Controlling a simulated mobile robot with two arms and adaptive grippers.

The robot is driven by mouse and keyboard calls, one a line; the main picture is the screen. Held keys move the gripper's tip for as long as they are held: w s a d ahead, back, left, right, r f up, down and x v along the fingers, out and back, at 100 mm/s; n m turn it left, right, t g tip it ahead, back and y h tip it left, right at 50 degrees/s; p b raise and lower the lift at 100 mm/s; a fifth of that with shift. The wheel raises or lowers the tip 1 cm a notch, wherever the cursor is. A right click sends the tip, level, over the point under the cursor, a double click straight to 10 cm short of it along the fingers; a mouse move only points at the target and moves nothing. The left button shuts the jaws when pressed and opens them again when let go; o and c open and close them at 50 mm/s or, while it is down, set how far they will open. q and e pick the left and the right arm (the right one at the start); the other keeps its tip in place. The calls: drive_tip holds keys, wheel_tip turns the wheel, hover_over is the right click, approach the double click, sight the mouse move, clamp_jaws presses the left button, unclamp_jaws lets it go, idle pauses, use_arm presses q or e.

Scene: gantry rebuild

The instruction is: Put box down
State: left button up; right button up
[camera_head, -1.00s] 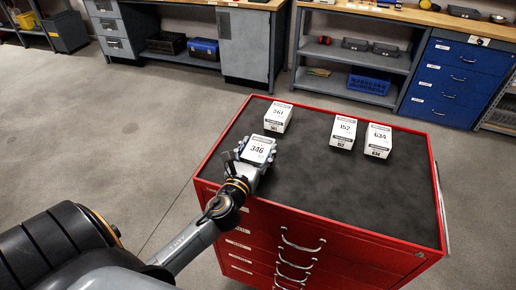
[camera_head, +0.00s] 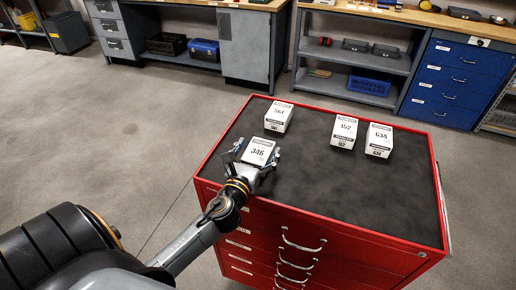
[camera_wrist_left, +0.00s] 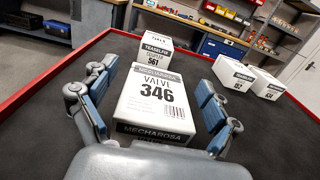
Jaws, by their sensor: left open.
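The white box marked 346 (camera_head: 258,151) stands on the black top of the red tool cabinet (camera_head: 330,200), near its left front edge. In the left wrist view the box (camera_wrist_left: 152,97) is between the fingers of my left gripper (camera_wrist_left: 152,110). The fingers are spread, with a gap on each side of the box. In the head view my left gripper (camera_head: 256,155) is around the box from the front. The box's underside is hidden. My right gripper is not in view.
A box marked 561 (camera_head: 279,116) stands just behind. Boxes marked 152 (camera_head: 344,132) and 634 (camera_head: 379,140) stand further right. The cabinet top's middle and right front are clear. Workbenches and a blue drawer unit (camera_head: 447,85) stand behind, across the floor.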

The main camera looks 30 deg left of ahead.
use_arm(q)
drive_tip(key=shift+s+d+f, duration=0.1)
drive_tip(key=shift+d+f, duration=0.05)
drive_tip(key=shift+f, duration=0.4)
drive_tip(key=shift+r+p, duration=0.3)
drive_tip(key=shift+s+r, duration=0.1)
drive_tip(key=shift+r, duration=0.1)
drive_tip(key=b+v, duration=0.1)
drive_tip(key=v, duration=0.5)
drive_tip(key=b+v, duration=0.1)
drive_tip(key=v, duration=0.2)
drive_tip(key=shift+s+r+b, duration=0.25)
drive_tip(key=shift+s+b, duration=0.05)
drive_tip(key=shift+s, duration=0.1)
drive_tip(key=shift+s+d+r, duration=0.1)
drive_tip(key=shift+s+d, duration=0.05)
drive_tip(key=shift+s, duration=0.3)
drive_tip(key=shift+s+d+r, duration=0.1)
drive_tip(key=shift+s, duration=0.3)
drive_tip(key=shift+o, duration=0.5)
